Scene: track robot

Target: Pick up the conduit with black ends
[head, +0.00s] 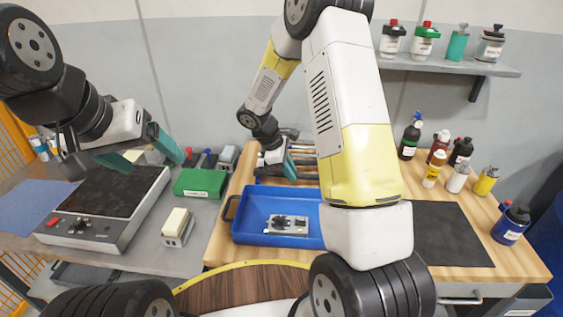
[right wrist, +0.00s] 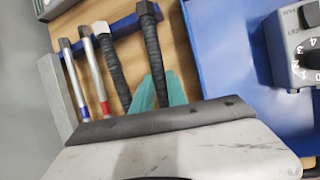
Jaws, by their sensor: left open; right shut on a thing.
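In the head view my right gripper (head: 290,165) is behind the blue tray, and the conduits there are mostly hidden. My left gripper (head: 142,155) is open and empty above the hot plate.
Two slimmer silver rods have a blue band (right wrist: 75,85) and a red band (right wrist: 97,75). A blue tray (head: 250,238) holding a grey device (head: 288,224) stands in front. A green box (head: 200,183) and hot plate (head: 105,205) are left; bottles (head: 433,170) stand right.

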